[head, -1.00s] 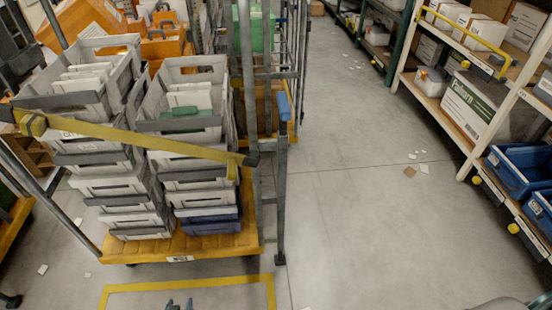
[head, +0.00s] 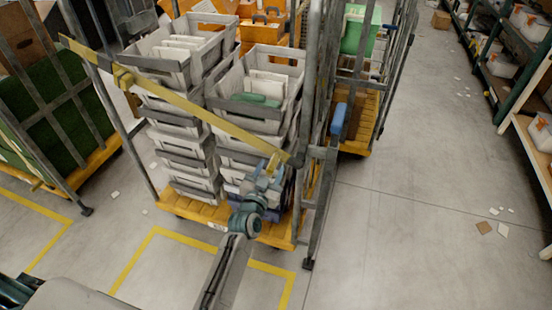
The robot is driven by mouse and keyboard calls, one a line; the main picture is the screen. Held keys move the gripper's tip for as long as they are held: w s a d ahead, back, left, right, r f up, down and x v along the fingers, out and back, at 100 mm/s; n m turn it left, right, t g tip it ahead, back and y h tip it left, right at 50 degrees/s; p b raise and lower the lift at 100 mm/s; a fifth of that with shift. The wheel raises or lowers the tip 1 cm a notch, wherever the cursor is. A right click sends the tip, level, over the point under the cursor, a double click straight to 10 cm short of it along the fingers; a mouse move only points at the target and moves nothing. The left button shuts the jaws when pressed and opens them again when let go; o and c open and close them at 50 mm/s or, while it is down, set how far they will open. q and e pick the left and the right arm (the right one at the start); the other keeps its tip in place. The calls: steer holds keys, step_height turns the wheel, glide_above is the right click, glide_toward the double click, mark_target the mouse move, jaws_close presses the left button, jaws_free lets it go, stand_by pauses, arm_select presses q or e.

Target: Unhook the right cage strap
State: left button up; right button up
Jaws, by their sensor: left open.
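The yellow strap (head: 203,114) runs slanting across the open front of the tote-filled roll cage (head: 219,217), from the upper left down to the right. A yellow buckle (head: 122,77) sits on its upper part. A dark end piece (head: 296,158) meets the cage's right-hand post. The strap looks fastened at that post. My left gripper (head: 268,170) is open, in front of the cage, just below and left of the end piece. It overlaps the strap's lower end in the picture; I cannot tell whether they touch. My right gripper is out of view.
Stacked grey totes (head: 180,92) fill the cage. Another cage with a green load (head: 58,112) stands at left. Shelving (head: 528,150) lines the right. The grey aisle floor (head: 400,210) between is mostly clear.

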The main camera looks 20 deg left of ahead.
mark_target(274, 163)
arm_select(q)
steer(key=shift+w+d, duration=0.1)
steer(key=shift+w, duration=1.95)
steer(key=shift+f, duration=0.1)
jaws_close()
